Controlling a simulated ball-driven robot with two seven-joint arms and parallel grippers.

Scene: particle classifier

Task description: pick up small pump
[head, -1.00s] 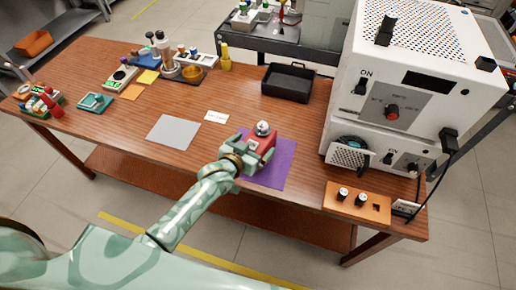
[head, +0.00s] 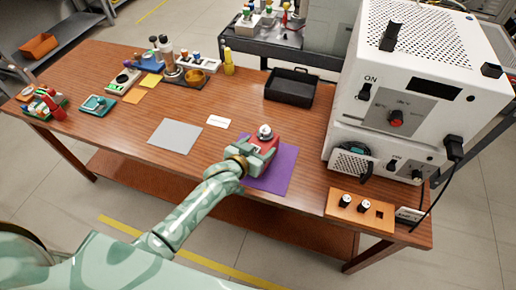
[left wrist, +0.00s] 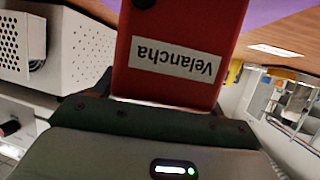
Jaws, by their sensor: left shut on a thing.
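The small pump, a red body with a round silvery top (head: 266,132), is over the purple mat (head: 284,165) on the wooden table. My left gripper (head: 258,153) is shut on the pump, and its fingers hide part of the red body. In the left wrist view the red pump body (left wrist: 180,85) fills the upper middle, with a white label reading "Velancha" upside down. I cannot tell whether the pump touches the mat. My right gripper is not in view.
A white machine (head: 400,100) stands at the right, with an orange switch box (head: 360,210) in front. A black tray (head: 290,88) lies behind the pump. A grey mat (head: 175,136) lies to the left. Bottles and small tools crowd the back left.

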